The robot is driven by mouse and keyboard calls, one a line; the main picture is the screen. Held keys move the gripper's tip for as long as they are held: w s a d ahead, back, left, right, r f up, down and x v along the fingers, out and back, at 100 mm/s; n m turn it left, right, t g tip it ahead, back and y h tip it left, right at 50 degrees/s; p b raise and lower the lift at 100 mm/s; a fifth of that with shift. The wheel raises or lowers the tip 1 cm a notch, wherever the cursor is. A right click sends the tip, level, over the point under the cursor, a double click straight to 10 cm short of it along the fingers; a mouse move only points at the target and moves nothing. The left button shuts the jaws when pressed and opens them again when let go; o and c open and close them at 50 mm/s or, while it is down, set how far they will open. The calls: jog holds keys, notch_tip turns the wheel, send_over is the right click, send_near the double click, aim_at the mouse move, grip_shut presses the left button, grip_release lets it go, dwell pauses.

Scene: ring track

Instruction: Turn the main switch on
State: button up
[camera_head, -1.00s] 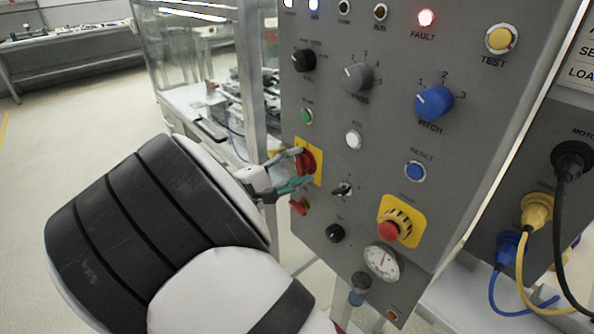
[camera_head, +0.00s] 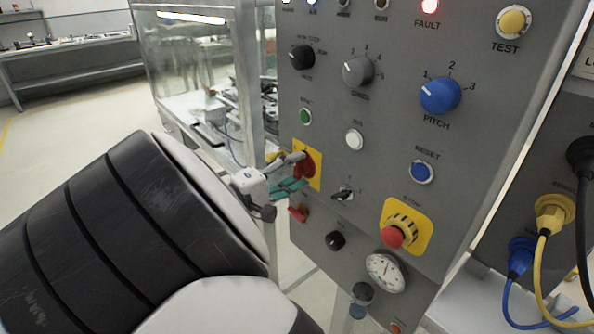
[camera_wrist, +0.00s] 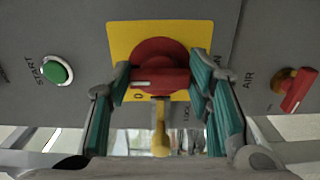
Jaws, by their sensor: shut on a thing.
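The main switch is a red rotary knob (camera_wrist: 160,68) on a yellow square plate (camera_wrist: 122,38). It also shows at the left edge of the grey panel in the head view (camera_head: 306,166), partly covered by my gripper. My gripper (camera_wrist: 170,85) has its teal-padded fingers on both sides of the knob's raised bar, shut on it; in the head view my gripper (camera_head: 292,172) reaches the switch from the left. The white mark on the bar lies level in the wrist view. Part of the plate's lettering is hidden by the fingers.
A green start button (camera_wrist: 57,70) and a red air valve handle (camera_wrist: 297,90) flank the switch. A red stop button (camera_head: 392,237) and blue pitch knob (camera_head: 440,96) are further right. A yellow piece (camera_wrist: 160,130) is below the knob.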

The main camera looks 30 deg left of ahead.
jog(key=o, duration=1.2)
jog(key=shift+c, duration=0.2)
jog(key=shift+s, duration=0.1)
jog(key=v, duration=1.1)
jog(key=shift+s+a, duration=0.2)
jog(key=shift+s, duration=0.15)
jog(key=shift+f, duration=0.1)
